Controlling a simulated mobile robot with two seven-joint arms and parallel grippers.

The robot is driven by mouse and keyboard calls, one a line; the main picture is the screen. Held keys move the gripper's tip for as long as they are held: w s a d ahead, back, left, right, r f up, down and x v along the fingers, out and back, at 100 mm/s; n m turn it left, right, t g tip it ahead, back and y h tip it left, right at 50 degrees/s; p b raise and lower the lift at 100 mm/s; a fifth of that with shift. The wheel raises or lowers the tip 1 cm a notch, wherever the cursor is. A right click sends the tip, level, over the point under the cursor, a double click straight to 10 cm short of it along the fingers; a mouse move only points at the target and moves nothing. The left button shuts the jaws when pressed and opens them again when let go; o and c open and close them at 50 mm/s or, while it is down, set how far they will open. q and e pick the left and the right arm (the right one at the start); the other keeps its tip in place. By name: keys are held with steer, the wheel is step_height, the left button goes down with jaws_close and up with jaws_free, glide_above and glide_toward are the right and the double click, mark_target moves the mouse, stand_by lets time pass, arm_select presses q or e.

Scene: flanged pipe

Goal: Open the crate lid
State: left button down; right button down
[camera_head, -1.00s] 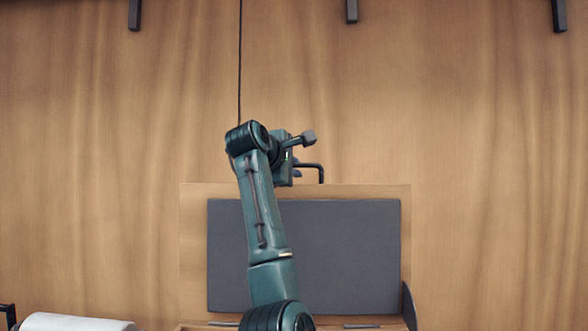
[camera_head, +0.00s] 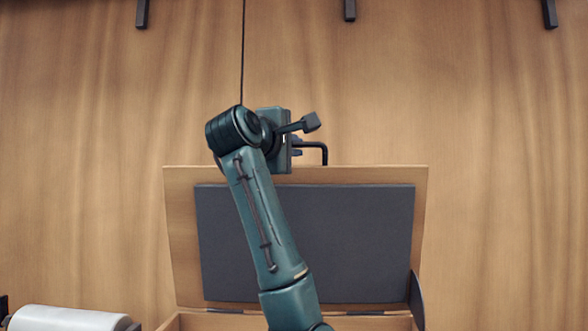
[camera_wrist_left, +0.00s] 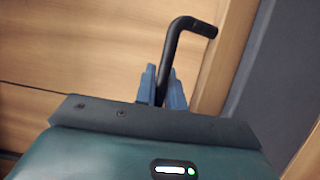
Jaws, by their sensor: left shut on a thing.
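The crate lid (camera_head: 310,240) stands raised behind the crate (camera_head: 190,321), its dark grey lining facing me and its wooden border around it. A black bent handle (camera_head: 323,150) sticks up at the lid's top edge. My left gripper (camera_head: 296,147) is at this handle, partly hidden behind its own wrist. In the left wrist view the blue fingers of the left gripper (camera_wrist_left: 162,88) are shut on the black handle (camera_wrist_left: 174,45), one on each side of the bar. The crate's inside is mostly out of view. My right gripper is not in view.
A white roll (camera_head: 65,319) lies at the lower left, beside the crate. A dark curved plate (camera_head: 416,298) stands at the lid's lower right. A wooden wall (camera_head: 500,150) with dark brackets along its top is behind.

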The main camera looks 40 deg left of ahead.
arm_select(q)
steer(key=shift+s+d+f+t, duration=0.15)
steer(key=shift+s+d+t, duration=0.15)
steer(key=shift+s+d, duration=0.3)
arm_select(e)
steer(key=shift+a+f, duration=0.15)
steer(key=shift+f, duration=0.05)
arm_select(q)
steer(key=shift+a, duration=0.1)
